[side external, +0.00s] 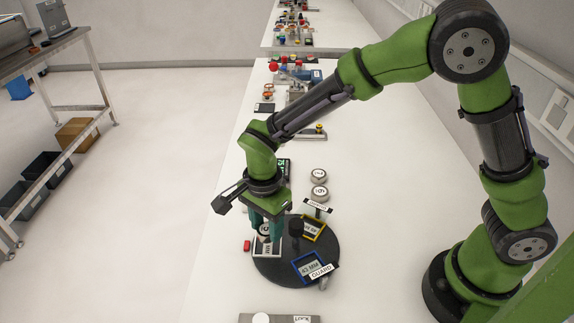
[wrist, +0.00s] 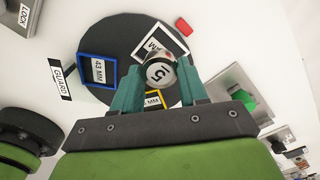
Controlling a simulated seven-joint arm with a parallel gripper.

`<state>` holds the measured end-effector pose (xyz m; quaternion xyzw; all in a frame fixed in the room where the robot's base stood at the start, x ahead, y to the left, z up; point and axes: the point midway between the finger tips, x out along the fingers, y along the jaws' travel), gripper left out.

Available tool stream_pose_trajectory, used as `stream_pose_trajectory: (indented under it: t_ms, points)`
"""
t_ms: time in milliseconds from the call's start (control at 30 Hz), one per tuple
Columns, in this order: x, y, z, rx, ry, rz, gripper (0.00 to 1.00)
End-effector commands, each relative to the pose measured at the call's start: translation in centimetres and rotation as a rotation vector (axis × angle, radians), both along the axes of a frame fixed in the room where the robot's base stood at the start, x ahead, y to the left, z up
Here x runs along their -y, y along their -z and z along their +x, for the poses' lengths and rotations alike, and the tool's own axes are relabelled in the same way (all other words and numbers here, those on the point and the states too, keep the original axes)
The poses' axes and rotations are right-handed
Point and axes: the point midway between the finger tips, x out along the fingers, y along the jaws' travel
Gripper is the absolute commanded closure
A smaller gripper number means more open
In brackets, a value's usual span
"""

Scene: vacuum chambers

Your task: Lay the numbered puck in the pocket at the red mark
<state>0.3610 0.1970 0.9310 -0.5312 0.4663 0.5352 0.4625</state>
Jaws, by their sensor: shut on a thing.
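My gripper (side external: 265,226) is shut on a pale round puck, whose dark number shows between the teal fingers in the wrist view (wrist: 160,71). The number seems to be 5 or 15. A black round plate (side external: 272,270) carries a white-framed pocket (side external: 267,252), a yellow-framed pocket (side external: 314,229) and a blue-framed pocket (side external: 309,267), each with a label. The red mark (side external: 247,246) lies on the table just outside the plate, beside the white pocket. In the wrist view, the puck overlaps the near edge of the white frame (wrist: 148,49); its height above it is unclear.
A black knob (side external: 295,227) stands up at the plate's middle. A GUARD sign (side external: 322,271) stands by the blue pocket, and another sign (side external: 317,206) by the yellow. Two more numbered pucks (side external: 318,175) (side external: 319,193) sit behind. A grey block labelled LOCK (side external: 280,319) is in front.

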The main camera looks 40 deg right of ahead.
Motion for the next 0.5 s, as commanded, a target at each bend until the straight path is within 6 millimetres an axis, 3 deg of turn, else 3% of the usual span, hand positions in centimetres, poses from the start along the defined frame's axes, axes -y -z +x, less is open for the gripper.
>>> stream_pose_trajectory:
  t_ms: [200,500]
  points:
    - [0.1,3.0,0.0,-0.003,0.002,-0.001,1.0]
    - [0.0,3.4,0.0,0.0,0.002,0.0,1.0]
